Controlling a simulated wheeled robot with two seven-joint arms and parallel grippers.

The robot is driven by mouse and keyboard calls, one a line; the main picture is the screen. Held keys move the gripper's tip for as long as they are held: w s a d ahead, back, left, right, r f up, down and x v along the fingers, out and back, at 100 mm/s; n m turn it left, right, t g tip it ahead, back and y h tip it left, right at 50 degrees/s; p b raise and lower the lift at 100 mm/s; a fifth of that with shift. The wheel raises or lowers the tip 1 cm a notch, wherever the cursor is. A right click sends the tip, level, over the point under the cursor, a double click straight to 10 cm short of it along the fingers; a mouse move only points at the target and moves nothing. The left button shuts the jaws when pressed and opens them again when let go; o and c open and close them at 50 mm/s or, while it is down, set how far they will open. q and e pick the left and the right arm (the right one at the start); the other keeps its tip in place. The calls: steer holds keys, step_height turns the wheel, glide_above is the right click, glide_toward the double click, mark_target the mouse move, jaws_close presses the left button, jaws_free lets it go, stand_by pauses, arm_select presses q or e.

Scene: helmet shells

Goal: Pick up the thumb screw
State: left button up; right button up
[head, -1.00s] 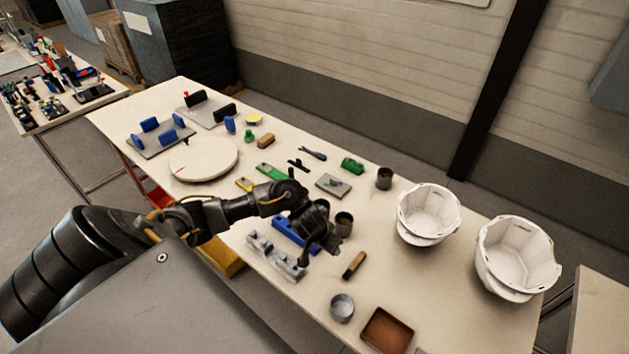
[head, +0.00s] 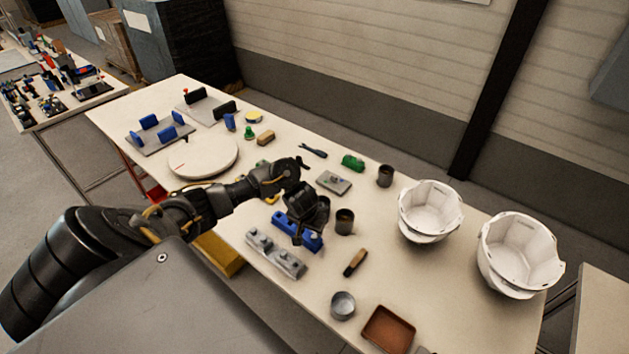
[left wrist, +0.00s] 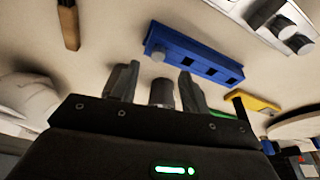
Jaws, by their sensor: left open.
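A blue block (head: 312,240) with several square holes lies on the table; it also shows in the left wrist view (left wrist: 205,58). A small round grey knob (left wrist: 158,53), which looks like the thumb screw, sits at its left end there. My left gripper (head: 299,232) is above the blue block in the head view and hides part of it. In the left wrist view its fingers (left wrist: 155,72) are apart, with the knob beyond them. A dark cylinder (left wrist: 162,93) shows between the fingers; I cannot tell what it is. My right gripper is not in view.
A grey rack with knobs (head: 275,254), a dark cup (head: 345,221) and a wooden-handled brush (head: 355,262) are close by. White helmet shells (head: 430,210) stand to the right. A metal cup (head: 342,305) and a brown tray (head: 388,330) are near the front edge.

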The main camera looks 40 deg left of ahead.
mark_target(314, 236)
arm_select(q)
steer(key=b+x, duration=0.1)
steer(key=x, duration=0.3)
steer(key=shift+d+f, duration=0.15)
steer(key=shift+f, duration=0.15)
steer(key=shift+w+f, duration=0.15)
steer(key=shift+f, duration=0.2)
jaws_close()
steer(key=shift+r, duration=0.1)
